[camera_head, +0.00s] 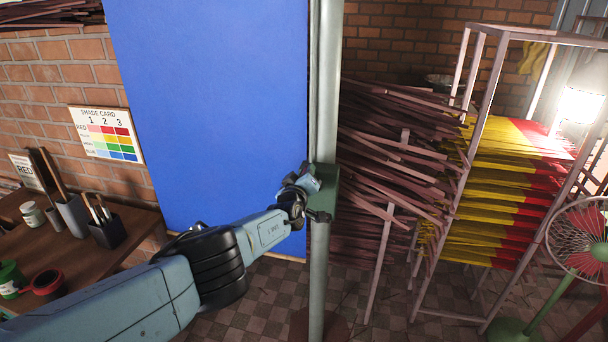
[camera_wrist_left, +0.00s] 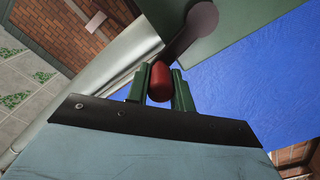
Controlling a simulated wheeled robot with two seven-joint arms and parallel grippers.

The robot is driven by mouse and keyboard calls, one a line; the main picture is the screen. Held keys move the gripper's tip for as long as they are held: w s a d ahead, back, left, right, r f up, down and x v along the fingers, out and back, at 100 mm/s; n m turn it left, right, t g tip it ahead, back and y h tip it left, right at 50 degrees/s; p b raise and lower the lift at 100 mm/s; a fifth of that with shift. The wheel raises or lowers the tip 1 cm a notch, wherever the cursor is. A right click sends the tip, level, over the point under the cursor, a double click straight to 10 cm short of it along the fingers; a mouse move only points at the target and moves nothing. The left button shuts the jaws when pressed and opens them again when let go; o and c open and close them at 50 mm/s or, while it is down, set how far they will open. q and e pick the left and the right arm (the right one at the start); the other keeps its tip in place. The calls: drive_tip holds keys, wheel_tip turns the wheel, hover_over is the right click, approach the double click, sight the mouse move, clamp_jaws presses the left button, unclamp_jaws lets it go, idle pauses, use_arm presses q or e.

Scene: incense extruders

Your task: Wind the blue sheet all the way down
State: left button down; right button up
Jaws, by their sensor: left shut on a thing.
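The blue sheet (camera_head: 215,110) hangs broad and flat at the left of a grey upright post (camera_head: 326,90) in the head view; its top is out of frame, and its lower edge shows near the tiled floor. A green box (camera_head: 326,190) is fixed on the post. My left gripper (camera_head: 318,190) is at this box. In the left wrist view its fingers (camera_wrist_left: 160,88) are shut on a red knob (camera_wrist_left: 160,82), at the end of a grey crank arm (camera_wrist_left: 190,32). The blue sheet (camera_wrist_left: 250,85) lies right of it. My right gripper is not in view.
A rack (camera_head: 475,150) of yellow and red incense sticks and piled brown sticks (camera_head: 390,160) stand right of the post. A fan (camera_head: 585,240) is at the right edge. A wooden table (camera_head: 90,255) with pots stands left.

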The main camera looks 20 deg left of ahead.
use_arm(q)
drive_tip(key=shift+d, duration=0.2)
idle(0.4)
drive_tip(key=c, duration=1.2)
unclamp_jaws()
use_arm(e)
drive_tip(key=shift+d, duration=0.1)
